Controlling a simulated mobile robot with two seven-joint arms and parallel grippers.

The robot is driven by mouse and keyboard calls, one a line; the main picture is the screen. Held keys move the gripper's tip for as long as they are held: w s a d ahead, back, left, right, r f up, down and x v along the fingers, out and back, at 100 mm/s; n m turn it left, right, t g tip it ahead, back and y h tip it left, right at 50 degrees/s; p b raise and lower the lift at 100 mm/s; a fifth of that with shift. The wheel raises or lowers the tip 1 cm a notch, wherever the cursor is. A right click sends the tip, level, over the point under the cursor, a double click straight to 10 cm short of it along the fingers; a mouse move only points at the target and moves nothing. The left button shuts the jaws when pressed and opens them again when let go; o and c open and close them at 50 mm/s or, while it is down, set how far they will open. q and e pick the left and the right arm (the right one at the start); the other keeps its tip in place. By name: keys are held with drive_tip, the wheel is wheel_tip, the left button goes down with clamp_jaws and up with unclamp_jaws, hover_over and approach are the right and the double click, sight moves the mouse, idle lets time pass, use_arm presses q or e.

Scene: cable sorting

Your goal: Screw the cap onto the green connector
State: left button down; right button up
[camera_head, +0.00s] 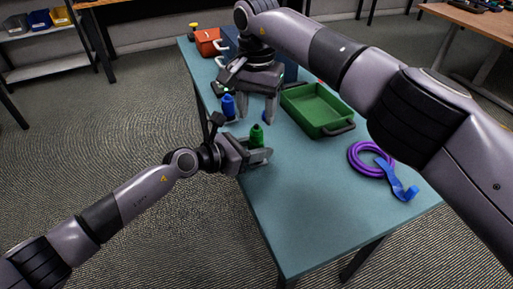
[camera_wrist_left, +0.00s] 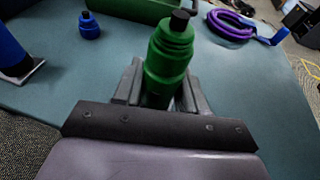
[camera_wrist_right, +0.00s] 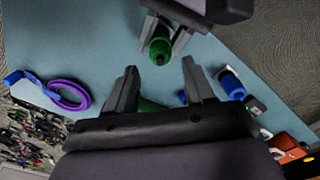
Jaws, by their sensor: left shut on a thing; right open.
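The green connector (camera_head: 257,137) stands upright in my left gripper (camera_head: 262,158), which is shut on its lower body at the table's near edge. In the left wrist view the connector (camera_wrist_left: 168,65) has a ribbed, narrower upper part and a black tip. I cannot tell whether that upper part is a separate cap, or how tightly it sits. My right gripper (camera_head: 257,118) is open and points down beyond the green connector. In the right wrist view nothing is held between its fingers (camera_wrist_right: 160,88), and the green connector (camera_wrist_right: 160,46) is apart from them.
A blue connector (camera_head: 228,106) stands left of my right gripper. A small blue piece with a black top (camera_wrist_left: 90,26) stands near the green tray (camera_head: 317,108). A purple cable coil (camera_head: 366,160) with a blue end lies at right. The table's front right is clear.

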sight(257, 125)
drive_tip(key=shift+f, duration=2.6)
